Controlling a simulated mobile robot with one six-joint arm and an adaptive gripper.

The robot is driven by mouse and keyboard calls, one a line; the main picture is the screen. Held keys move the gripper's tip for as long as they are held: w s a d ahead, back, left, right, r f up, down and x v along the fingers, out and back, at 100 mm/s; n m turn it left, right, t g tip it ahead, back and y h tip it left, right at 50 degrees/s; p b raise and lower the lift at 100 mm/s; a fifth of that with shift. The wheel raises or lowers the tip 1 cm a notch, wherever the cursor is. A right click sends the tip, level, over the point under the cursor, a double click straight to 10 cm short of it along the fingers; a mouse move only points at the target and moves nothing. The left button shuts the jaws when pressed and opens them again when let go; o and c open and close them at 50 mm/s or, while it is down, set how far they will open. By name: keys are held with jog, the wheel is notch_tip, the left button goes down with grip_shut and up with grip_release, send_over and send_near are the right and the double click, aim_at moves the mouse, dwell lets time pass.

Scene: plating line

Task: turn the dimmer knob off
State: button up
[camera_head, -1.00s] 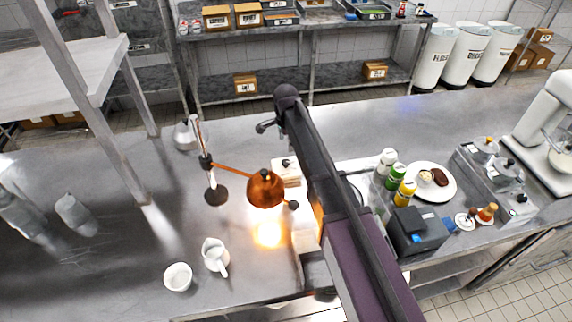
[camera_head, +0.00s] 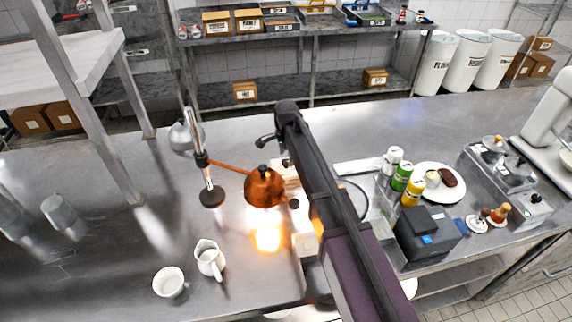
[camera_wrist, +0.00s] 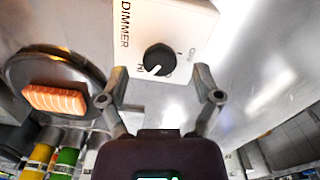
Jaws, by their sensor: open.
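The dimmer is a white box (camera_wrist: 185,30) in the wrist view, lettered DIMMER, with a black round knob (camera_wrist: 159,60). The knob's white pointer line aims down-left, towards the HI mark. My gripper (camera_wrist: 161,72) is open, with one finger on each side of the knob and a gap visible on both sides; I cannot tell how far the tips are from the panel. In the head view the copper heat lamp (camera_head: 264,187) is lit and throws a bright orange patch on the counter. My arm hides my gripper there, and I cannot make out the knob.
In the head view, a white jug (camera_head: 209,260) and bowl (camera_head: 170,282) stand left of my arm. Several bottles, a dark box (camera_head: 427,235) and a plate (camera_head: 447,194) stand to the right.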

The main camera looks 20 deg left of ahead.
jog(key=shift+f+b, duration=0.5)
jog(key=shift+f, duration=0.25)
grip_shut()
